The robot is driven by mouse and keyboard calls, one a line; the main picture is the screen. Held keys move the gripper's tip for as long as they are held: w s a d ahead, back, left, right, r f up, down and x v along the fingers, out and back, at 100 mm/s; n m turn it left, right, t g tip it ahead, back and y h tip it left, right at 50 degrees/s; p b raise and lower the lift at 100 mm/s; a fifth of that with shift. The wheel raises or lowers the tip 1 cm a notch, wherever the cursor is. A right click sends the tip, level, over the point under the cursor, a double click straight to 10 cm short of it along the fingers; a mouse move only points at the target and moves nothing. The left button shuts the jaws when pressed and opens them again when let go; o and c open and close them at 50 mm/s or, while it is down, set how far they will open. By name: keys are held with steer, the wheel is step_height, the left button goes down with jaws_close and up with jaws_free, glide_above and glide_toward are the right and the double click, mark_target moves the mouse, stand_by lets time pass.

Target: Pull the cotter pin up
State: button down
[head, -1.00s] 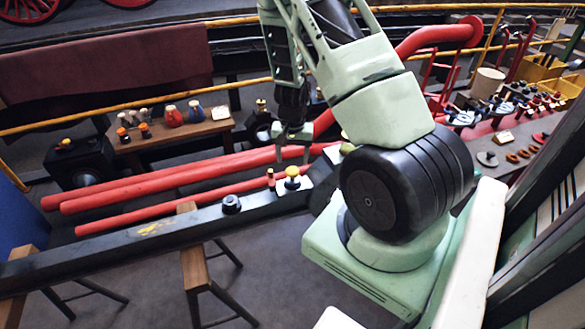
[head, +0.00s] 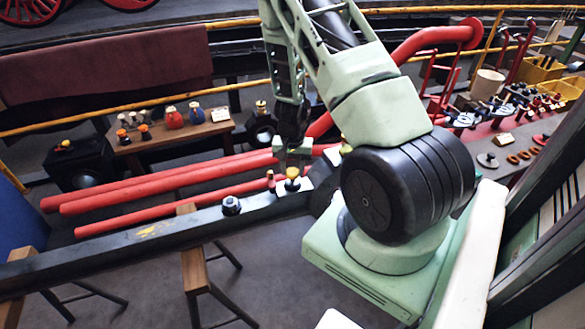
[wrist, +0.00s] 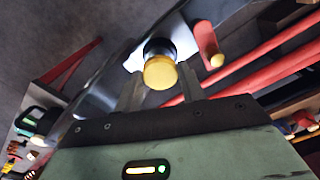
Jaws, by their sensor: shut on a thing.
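A yellow-topped knob (head: 292,173) with a dark collar stands on a pale plate on the dark beam. It also shows between the two fingers in the wrist view (wrist: 160,72). My gripper (head: 292,160) is over it from above, with its fingers on either side, shut on it. The knob's lower part is partly hidden.
A black knob (head: 231,205) sits on the beam (head: 130,240) to the left. Long red rods (head: 150,187) run behind the beam. A wooden bench (head: 180,137) with bottles stands at the back left. A table of small parts lies at the right.

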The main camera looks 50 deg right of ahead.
step_height(320, 180, up, 6)
steer(key=p, duration=0.3)
steer(key=shift+f, duration=0.25)
steer(key=c, duration=0.9)
jaws_free()
steer(key=shift+o, duration=0.2)
step_height(320, 180, up, 17)
steer(key=p, duration=0.1)
steer(key=shift+r, duration=0.2)
